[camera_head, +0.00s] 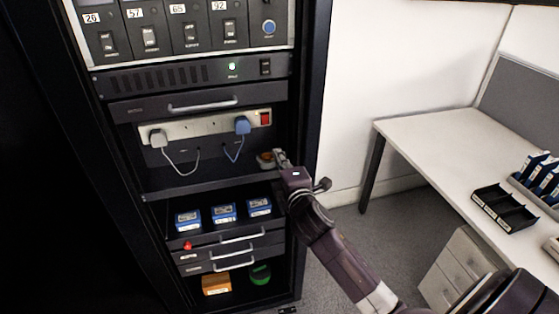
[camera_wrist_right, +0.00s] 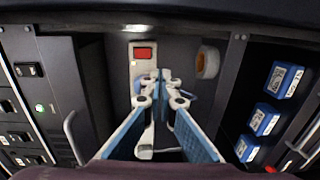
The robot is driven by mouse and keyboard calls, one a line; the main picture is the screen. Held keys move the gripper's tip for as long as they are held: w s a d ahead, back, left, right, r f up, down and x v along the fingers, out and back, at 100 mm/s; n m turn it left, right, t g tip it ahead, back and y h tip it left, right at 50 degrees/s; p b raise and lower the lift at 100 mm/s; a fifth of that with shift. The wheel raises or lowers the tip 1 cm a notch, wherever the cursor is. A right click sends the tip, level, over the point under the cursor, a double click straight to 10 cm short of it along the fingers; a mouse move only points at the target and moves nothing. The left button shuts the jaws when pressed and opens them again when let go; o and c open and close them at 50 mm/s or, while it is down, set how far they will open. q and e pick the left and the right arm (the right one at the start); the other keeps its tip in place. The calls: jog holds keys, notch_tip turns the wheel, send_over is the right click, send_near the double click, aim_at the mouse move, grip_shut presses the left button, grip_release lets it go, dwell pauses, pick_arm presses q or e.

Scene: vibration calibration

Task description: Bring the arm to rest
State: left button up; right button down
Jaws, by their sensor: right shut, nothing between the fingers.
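My right arm comes in from the lower right in the head view. Its gripper (camera_head: 279,157) is at the right side of the rack's open shelf, close to a round orange-and-white object (camera_head: 265,158). In the right wrist view my right gripper (camera_wrist_right: 161,78) has its fingertips together with nothing between them, and it points at the white power strip (camera_wrist_right: 143,58) with a red switch. The round object (camera_wrist_right: 208,62) is beside the fingers there, apart from them. My left gripper does not show.
The rack (camera_head: 310,120) holds a power strip (camera_head: 200,127) with a white plug (camera_head: 158,138) and a blue plug (camera_head: 242,125). Several blue boxes (camera_head: 224,211) sit on a lower shelf above drawers. A white desk (camera_head: 430,135) stands right. Grey floor between is clear.

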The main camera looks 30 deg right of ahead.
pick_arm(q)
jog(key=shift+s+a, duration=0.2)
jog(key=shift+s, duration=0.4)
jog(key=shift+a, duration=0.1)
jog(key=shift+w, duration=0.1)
